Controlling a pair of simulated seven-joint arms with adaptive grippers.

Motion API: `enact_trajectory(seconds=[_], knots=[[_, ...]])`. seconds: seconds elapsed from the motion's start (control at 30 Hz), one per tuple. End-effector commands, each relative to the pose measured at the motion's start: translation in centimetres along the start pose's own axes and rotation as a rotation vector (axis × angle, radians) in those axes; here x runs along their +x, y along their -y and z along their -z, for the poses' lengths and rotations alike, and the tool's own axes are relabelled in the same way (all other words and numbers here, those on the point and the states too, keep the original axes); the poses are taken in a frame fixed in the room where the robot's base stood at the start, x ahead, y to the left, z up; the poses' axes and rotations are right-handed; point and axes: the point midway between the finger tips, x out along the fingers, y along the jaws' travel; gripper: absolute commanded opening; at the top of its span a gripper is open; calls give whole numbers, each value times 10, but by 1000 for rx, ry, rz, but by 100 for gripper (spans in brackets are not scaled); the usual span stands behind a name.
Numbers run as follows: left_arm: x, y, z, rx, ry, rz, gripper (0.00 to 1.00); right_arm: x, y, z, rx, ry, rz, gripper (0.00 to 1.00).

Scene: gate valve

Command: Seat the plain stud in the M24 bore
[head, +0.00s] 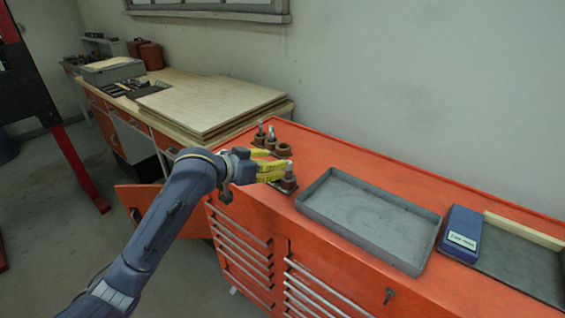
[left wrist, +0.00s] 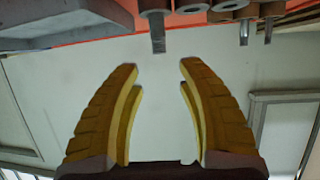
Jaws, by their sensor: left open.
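My left gripper (head: 276,170) is open and empty, its yellow fingers beside a grey stud (head: 289,171) standing upright in a dark brown collar (head: 288,184) at the left end of the red cabinet. In the left wrist view my open fingertips (left wrist: 157,66) point toward this stud (left wrist: 158,38), which lies just beyond the gap between them. Two more studs, one (head: 271,132) and another (head: 260,128), stand in brown collars behind the gripper. They also show in the left wrist view (left wrist: 244,32). I cannot tell which is the plain stud or which bore is M24.
A grey tray (head: 322,216), empty, lies on the cabinet top (head: 345,163) right of the collars. A blue box (head: 461,232) stands farther right beside a dark mat (head: 520,268). A wooden bench with stacked boards (head: 210,105) is behind to the left.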

Motion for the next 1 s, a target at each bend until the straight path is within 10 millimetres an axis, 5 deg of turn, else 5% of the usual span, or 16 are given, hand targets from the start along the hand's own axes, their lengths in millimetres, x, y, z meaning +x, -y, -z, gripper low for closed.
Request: enact_trajectory(seconds=[0.4, 1.0], knots=[[-45, 0, 0, 1, 0, 0, 39, 0, 1, 0, 0, 0, 1, 100], [-47, -2, -12, 3, 6, 11, 39, 0, 2, 0, 1, 0, 2, 100]])
